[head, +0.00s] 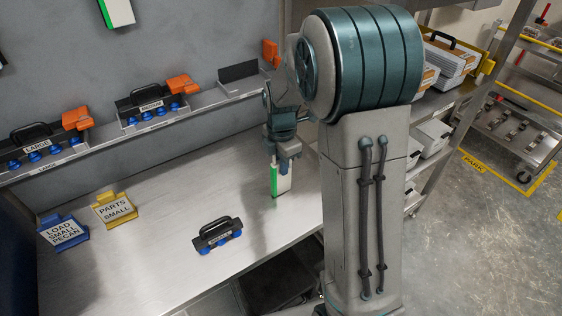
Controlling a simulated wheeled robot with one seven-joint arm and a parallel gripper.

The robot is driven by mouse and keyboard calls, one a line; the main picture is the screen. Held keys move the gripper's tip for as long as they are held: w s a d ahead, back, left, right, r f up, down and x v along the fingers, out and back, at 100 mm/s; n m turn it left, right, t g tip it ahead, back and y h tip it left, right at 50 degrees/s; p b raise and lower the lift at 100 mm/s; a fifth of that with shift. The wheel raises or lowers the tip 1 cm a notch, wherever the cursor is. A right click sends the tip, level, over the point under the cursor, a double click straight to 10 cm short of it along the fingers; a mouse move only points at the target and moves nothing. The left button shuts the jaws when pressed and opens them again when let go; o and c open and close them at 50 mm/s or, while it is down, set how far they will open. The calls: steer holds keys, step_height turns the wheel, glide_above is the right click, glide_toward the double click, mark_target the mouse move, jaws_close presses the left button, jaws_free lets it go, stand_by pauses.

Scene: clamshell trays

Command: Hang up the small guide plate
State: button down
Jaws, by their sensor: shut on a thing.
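A guide plate (217,235) with a black handle and blue knobs lies on the metal bench; its label is too small to read surely. My gripper (284,162) is upright above the bench, to the right of this plate and apart from it. It is shut on a white piece with a green edge (284,183), which hangs down near or on the bench top; I cannot tell if it touches. The ledge on the wall holds a plate marked LARGE (38,140) and another (150,98), seemingly marked MEDIUM. A dark upright plate (238,72) stands at the ledge's right part.
Orange clamps (76,119) sit along the ledge. A blue sign "LOAD SMALL PECAN" (63,233) and a yellow sign "PARTS SMALL" (115,208) stand on the bench's left. A similar green-edged white piece (117,11) is on the wall.

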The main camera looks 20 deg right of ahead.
steer(key=shift+f, duration=0.25)
steer(key=c, duration=1.4)
jaws_free()
steer(key=shift+o, duration=0.2)
steer(key=shift+r, duration=0.1)
